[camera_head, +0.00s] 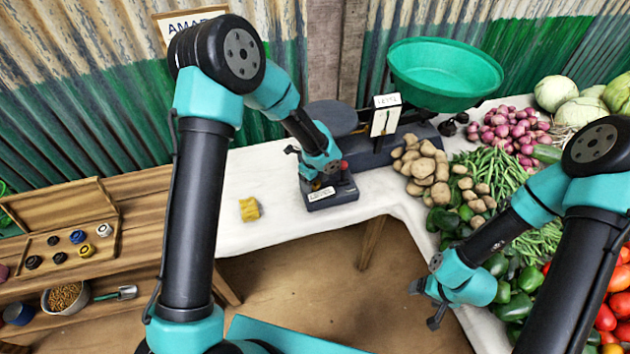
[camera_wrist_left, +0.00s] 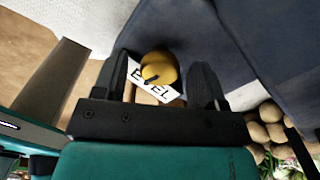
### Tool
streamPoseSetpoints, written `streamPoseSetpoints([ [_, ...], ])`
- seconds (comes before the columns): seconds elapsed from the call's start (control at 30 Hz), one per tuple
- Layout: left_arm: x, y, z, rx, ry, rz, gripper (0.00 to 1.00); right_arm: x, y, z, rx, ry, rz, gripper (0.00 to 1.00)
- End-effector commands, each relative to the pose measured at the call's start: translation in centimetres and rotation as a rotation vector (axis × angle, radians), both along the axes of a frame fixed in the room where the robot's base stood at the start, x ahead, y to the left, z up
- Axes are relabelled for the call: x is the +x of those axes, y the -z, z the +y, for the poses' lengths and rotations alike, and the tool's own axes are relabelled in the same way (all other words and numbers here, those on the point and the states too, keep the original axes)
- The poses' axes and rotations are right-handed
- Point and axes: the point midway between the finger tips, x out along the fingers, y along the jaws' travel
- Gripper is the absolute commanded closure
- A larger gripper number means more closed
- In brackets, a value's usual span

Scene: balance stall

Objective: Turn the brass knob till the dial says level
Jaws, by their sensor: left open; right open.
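The balance scale (camera_head: 412,138) stands on the white table, with a green pan on top and a white dial (camera_head: 385,118) facing forward. The dial's needle is too small to read. A small dark box (camera_head: 343,194) with a white label sits at its front left. In the left wrist view the round brass knob (camera_wrist_left: 158,70) shows beside a label (camera_wrist_left: 155,88) reading LEVEL. My left gripper (camera_wrist_left: 162,78) is open, its two fingers either side of the knob with gaps visible. In the head view the arm mostly hides the knob. My right gripper (camera_head: 425,303) is open and empty.
Potatoes (camera_head: 425,165), green beans (camera_head: 492,172), onions (camera_head: 510,130) and peppers crowd the table right of the scale. A yellow block (camera_head: 249,209) lies left of the box. A wooden case (camera_head: 75,240) with several round pieces stands at the left. Bare table lies around the yellow block.

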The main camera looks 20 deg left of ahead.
Motion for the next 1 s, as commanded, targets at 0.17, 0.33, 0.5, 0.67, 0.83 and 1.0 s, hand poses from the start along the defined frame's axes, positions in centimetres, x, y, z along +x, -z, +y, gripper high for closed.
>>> streamPoseSetpoints([
  [0.17,0.0,0.0,0.0,0.0,0.0,0.0,0.35,0.0,0.0,0.0,0.0,0.0,0.0,0.22],
  [0.33,0.1,-1.0,0.0,0.0,-0.001,-0.002,0.35,0.0,0.0,0.0,0.0,0.0,0.0,0.22],
  [0.5,0.1,-3.4,-0.1,-0.002,0.0,-0.005,0.35,0.0,0.0,0.0,0.0,0.0,0.0,0.22],
  [0.67,0.1,-6.4,-0.1,-0.002,0.0,-0.005,0.35,0.0,0.0,0.0,0.0,0.0,0.0,0.22],
  [0.83,0.1,-9.7,0.0,-0.001,-0.001,-0.005,0.35,0.0,0.0,0.0,0.0,0.0,0.0,0.22],
  [1.0,0.1,-13.0,0.0,-0.001,0.0,-0.005,0.35,0.0,0.0,0.0,0.0,0.0,0.0,0.22],
])
